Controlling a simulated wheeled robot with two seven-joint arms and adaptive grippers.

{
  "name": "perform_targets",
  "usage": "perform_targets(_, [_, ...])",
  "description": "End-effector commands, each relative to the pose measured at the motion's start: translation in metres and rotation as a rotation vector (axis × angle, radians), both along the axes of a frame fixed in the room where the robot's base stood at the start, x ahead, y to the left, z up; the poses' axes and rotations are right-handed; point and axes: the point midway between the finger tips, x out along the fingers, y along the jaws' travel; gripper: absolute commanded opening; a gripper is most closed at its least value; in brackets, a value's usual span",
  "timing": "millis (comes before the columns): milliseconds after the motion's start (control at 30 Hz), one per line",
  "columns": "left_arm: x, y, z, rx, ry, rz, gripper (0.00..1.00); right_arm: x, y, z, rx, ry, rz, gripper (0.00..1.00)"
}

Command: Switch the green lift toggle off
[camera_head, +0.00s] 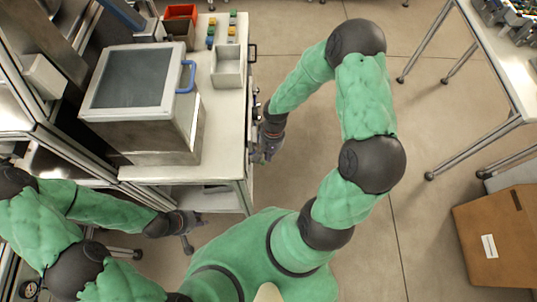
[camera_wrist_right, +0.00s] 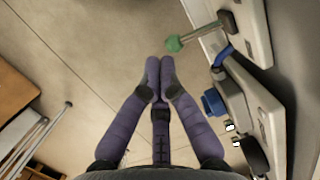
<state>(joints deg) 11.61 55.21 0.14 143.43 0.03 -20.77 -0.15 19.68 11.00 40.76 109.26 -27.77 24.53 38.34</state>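The green lift toggle is a metal lever with a green knob (camera_wrist_right: 174,44). It sticks out from a plate on the side of the white bench at the top right of the right wrist view. My right gripper (camera_wrist_right: 160,70) has its fingertips together, with nothing visible between them. Its tips are just below the green knob in that view and look apart from it. In the head view my right gripper (camera_head: 263,152) is beside the bench's right edge, and the toggle cannot be made out there. My left gripper (camera_head: 190,222) is by the bench's lower edge; its fingers are too small to read.
The white bench (camera_head: 225,110) carries a metal box with a blue handle (camera_head: 150,90), a grey tray (camera_head: 228,68) and a red bin (camera_head: 181,14). A blue part (camera_wrist_right: 213,102) sits on the bench side near my right fingers. A cardboard box (camera_head: 497,240) stands on open floor.

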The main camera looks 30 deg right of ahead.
Motion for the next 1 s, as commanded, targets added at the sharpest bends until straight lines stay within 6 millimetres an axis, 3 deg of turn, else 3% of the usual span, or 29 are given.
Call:
perform_targets(400, [0.000, 0.000, 0.011, 0.000, 0.000, 0.000, 0.34, 0.000, 0.000, 0.016, 0.000, -0.001, 0.001, 0.00])
perform_targets(767, [0.000, 0.000, 0.011, 0.000, 0.000, 0.000, 0.34, 0.000, 0.000, 0.016, 0.000, 0.000, 0.000, 0.00])
perform_targets(1000, [0.000, 0.000, 0.027, 0.000, 0.000, 0.000, 0.34, 0.007, -0.004, 0.037, -0.001, -0.002, 0.001, 0.00])
